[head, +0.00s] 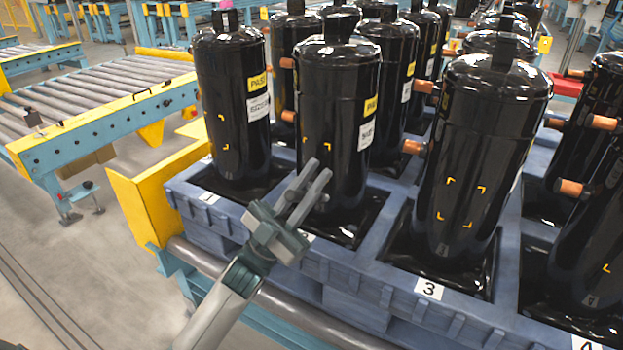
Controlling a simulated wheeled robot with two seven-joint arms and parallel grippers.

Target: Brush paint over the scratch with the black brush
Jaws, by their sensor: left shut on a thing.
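My left gripper (308,192) reaches in from the bottom, its fingers in front of the lower part of a black compressor (338,110) in the front row. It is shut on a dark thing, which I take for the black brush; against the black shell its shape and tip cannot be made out. Yellow corner marks frame patches on the front compressors, clearest on the large one (470,165) at right of centre and the left one (232,90). I cannot make out a scratch inside any marks. Whether the brush touches a shell cannot be told. My right gripper is out of view.
The compressors stand upright in a blue-grey pallet (405,297) with numbered labels. Copper stubs (413,147) stick out from several of them. A yellow block (146,206) stands at the pallet's left, with a roller conveyor (100,88) beyond. Floor is free at left.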

